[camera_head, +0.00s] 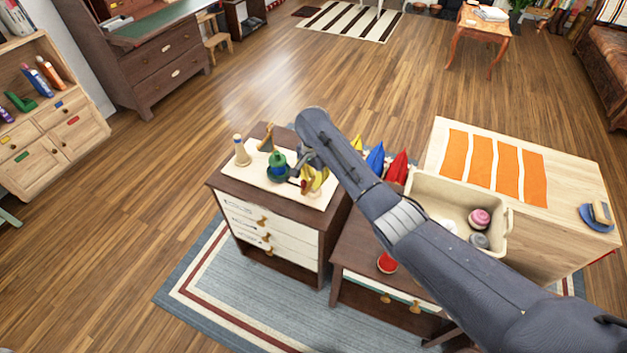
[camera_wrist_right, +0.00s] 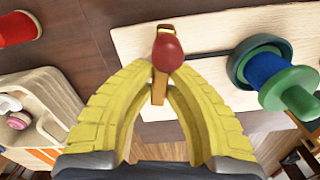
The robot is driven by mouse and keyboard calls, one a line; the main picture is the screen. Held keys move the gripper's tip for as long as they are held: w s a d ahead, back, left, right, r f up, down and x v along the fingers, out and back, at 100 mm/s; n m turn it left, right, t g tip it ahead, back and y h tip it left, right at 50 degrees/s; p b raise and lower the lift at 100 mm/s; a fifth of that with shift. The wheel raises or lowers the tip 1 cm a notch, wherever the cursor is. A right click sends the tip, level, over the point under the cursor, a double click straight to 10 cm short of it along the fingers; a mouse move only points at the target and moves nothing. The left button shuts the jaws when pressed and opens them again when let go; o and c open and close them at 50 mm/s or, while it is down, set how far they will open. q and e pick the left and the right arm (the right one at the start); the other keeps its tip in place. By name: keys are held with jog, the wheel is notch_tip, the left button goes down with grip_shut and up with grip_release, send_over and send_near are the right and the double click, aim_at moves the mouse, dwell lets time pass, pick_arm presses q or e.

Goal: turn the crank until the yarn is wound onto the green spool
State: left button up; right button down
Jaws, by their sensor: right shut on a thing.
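The crank's dark red knob (camera_wrist_right: 168,52) sits on an upright wooden piece in the right wrist view. My right gripper (camera_head: 313,182) has yellow fingers that are shut on the knob and its wooden stem; it also shows in the right wrist view (camera_wrist_right: 166,70). The green spool (camera_head: 278,166) stands beside it on a pale board (camera_head: 250,178) on the dark cabinet. The spool also shows in the right wrist view (camera_wrist_right: 295,96), with a blue band around its core. A dark rod runs from the knob area toward the spool. My left gripper is not in view.
A pale wooden peg (camera_head: 241,152) and a brown wooden piece (camera_head: 267,138) stand on the board. Blue (camera_head: 375,160) and red (camera_head: 397,168) pointed things stand right of my arm. A cream bin (camera_head: 504,236) holds balls of yarn. A red round thing (camera_head: 387,263) sits on the lower cabinet.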

aim_at(314, 180)
jog(key=c, duration=1.4)
grip_release()
jog(key=shift+o, duration=0.2)
notch_tip(314, 180, up, 12)
jog(key=shift+d, duration=0.1)
